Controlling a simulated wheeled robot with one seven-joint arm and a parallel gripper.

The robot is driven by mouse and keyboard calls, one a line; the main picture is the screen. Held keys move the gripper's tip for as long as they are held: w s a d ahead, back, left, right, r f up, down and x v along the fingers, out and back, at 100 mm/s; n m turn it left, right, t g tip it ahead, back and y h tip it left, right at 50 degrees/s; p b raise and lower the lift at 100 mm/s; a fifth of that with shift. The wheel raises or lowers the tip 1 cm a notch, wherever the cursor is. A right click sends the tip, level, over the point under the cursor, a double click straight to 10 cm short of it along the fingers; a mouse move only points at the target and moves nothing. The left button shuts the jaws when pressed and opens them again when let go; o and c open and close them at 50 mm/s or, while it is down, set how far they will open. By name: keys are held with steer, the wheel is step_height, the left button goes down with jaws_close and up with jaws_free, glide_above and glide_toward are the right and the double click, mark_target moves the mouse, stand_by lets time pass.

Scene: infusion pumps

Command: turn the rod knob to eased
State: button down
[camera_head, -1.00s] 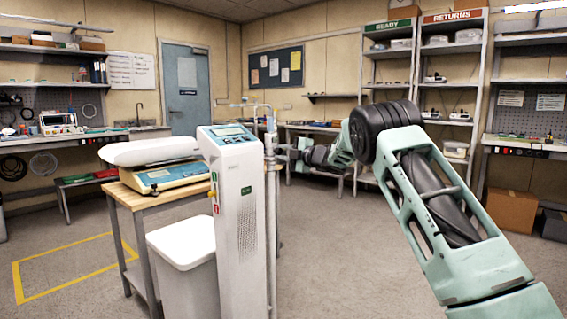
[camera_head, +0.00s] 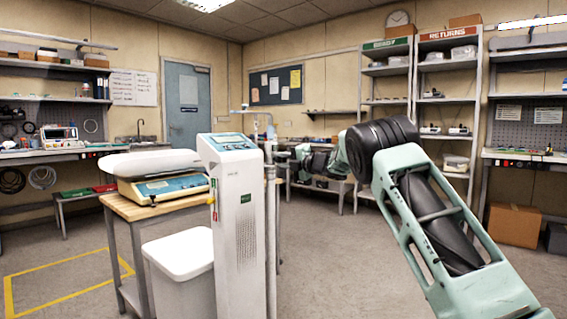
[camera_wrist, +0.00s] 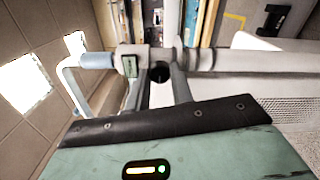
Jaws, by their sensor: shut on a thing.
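The rod (camera_head: 270,215) stands upright just right of the white column in the head view. It runs across the wrist view (camera_wrist: 225,60), with a clamp collar (camera_wrist: 133,62) on it. The dark rod knob (camera_wrist: 160,73) sits at the collar, between my fingers and partly hidden by them. My gripper (camera_wrist: 160,82) is shut on the knob, with one finger on each side of it. In the head view my gripper (camera_head: 278,156) reaches the rod from the right and is too small to show the knob or its setting.
A white column with a blue panel (camera_head: 237,195) stands close left of the rod. A white bin (camera_head: 183,255) and a wooden table (camera_head: 125,203) with a scale (camera_head: 165,185) are further left. Shelves (camera_head: 388,70) stand behind. The floor right of the rod is clear.

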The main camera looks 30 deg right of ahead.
steer(key=shift+f, duration=0.1)
steer(key=c, duration=1.2)
jaws_free()
steer(key=v, duration=1.7)
steer(key=shift+s, duration=0.2)
